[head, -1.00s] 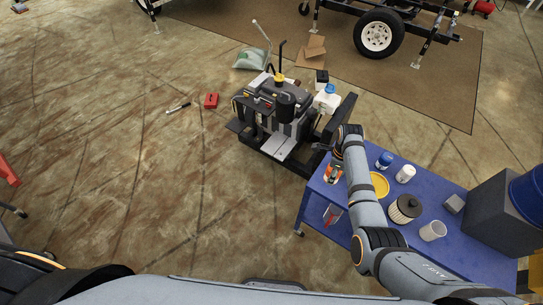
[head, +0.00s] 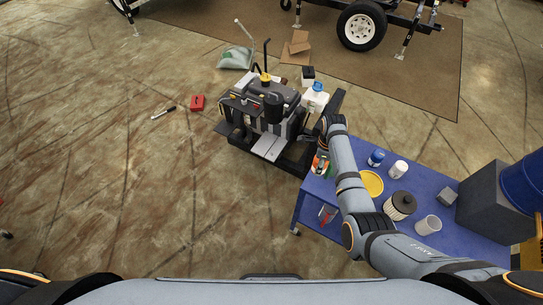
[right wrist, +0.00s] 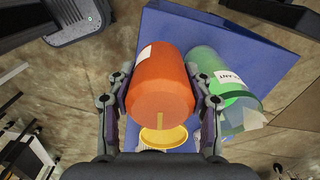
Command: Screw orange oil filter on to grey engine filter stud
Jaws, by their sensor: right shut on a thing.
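The orange oil filter (right wrist: 160,88) sits between the two fingers of my right gripper (right wrist: 160,110), which is shut on it. In the head view the filter (head: 317,163) shows as a small orange patch below my right wrist, at the left corner of the blue table. Whether it touches the table is hard to tell. The grey and black engine (head: 268,112) stands on a dark frame to the left of the table. I cannot make out its filter stud. My left gripper is out of view.
A green translucent bottle (right wrist: 222,88) is close beside the right gripper's finger. Floor left of the engine is mostly clear.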

